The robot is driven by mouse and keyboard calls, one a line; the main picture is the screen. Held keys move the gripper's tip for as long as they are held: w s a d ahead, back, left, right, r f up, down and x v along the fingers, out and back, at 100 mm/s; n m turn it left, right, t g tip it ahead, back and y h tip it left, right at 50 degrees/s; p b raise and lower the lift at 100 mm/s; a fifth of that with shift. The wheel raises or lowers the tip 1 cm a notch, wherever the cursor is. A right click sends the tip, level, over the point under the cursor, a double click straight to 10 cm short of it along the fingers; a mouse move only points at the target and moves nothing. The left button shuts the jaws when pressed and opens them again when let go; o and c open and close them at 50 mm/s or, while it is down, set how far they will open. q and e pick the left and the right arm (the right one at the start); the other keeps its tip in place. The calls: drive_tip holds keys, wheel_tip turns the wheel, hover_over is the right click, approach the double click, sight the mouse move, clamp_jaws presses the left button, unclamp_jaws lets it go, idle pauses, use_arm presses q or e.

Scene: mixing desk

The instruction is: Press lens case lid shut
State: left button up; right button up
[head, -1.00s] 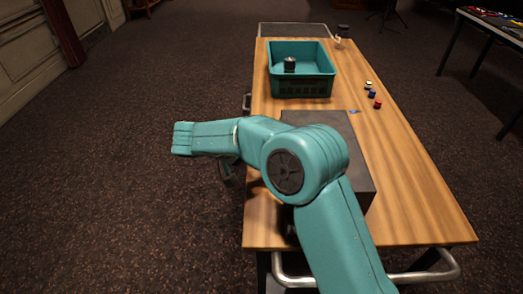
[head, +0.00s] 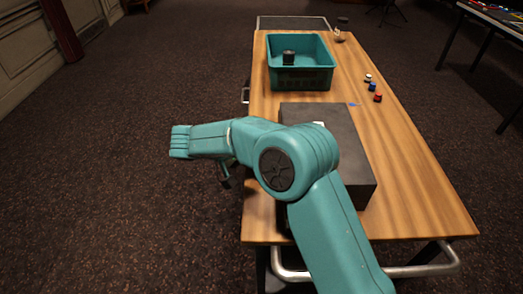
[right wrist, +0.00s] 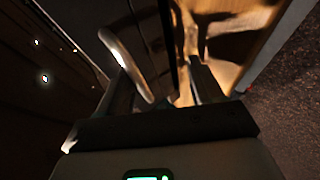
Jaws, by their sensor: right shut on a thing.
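The lens case (head: 350,150) appears to be the dark grey box on the near half of the wooden table; its lid looks level, but whether it is fully closed I cannot tell. My right arm passes in front of its left and near side, hiding part of it. A small white patch shows on top by my arm. My right gripper (right wrist: 168,62) is seen close up in the right wrist view, shut on a dark, slab-like thing that I cannot identify surely. In the head view the gripper itself is mostly hidden by my arm. My left gripper is out of view.
A teal crate (head: 301,80) with a dark cylinder (head: 289,57) in it stands on the far half of the table (head: 415,190). Several small coloured caps (head: 373,87) lie right of it. Another table (head: 497,30) stands far right.

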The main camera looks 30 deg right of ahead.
drive_tip(key=shift+a+f, duration=0.2)
drive_tip(key=shift+f, duration=0.15)
drive_tip(key=shift+w+a+r, duration=0.1)
drive_tip(key=shift+a+r, duration=0.05)
drive_tip(key=shift+a, duration=0.05)
drive_tip(key=p+v, duration=0.2)
drive_tip(key=v, duration=1.3)
drive_tip(key=shift+a+r, duration=0.2)
drive_tip(key=shift+r, duration=0.2)
drive_tip(key=shift+c, duration=0.3)
drive_tip(key=shift+d+r, duration=0.1)
